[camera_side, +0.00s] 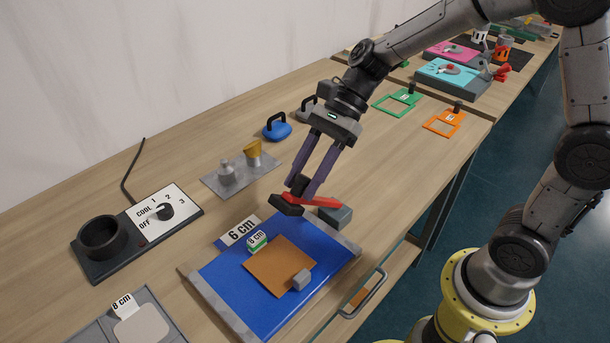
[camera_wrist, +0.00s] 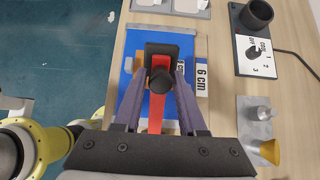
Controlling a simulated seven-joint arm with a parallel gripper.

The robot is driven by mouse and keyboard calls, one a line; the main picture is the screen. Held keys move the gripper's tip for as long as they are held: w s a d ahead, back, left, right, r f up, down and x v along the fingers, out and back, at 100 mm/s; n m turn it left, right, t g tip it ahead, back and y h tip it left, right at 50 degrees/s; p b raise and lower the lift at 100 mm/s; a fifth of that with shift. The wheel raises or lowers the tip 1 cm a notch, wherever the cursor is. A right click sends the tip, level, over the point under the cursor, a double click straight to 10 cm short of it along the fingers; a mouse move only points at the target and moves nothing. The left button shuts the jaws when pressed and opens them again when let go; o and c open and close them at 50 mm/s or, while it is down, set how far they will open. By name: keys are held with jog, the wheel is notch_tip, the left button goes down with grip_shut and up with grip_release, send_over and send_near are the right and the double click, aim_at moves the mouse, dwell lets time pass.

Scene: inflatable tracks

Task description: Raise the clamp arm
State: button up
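The clamp arm is a red bar (camera_side: 322,201) with a black pad (camera_side: 286,204) at its end and a black knob on top. It lies about level over the far right part of a blue board (camera_side: 225,275), running from a grey block (camera_side: 337,215). My gripper (camera_side: 301,190) reaches down over the arm with its two purple-grey fingers apart. In the wrist view the black knob (camera_wrist: 160,80) is between the fingers of my gripper (camera_wrist: 160,76), with a small gap on each side. The red bar (camera_wrist: 155,118) runs below. Whether the pad touches the board is hidden.
The blue board carries an orange sheet (camera_side: 268,268), a small grey block (camera_side: 301,280) and a "6 cm" label (camera_side: 240,231). A heater with a dial (camera_side: 165,211) stands left. A metal plate (camera_side: 240,176) with two fittings lies behind. A drawer handle (camera_side: 366,295) juts out in front.

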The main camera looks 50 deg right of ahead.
grip_shut()
dwell(1.1)
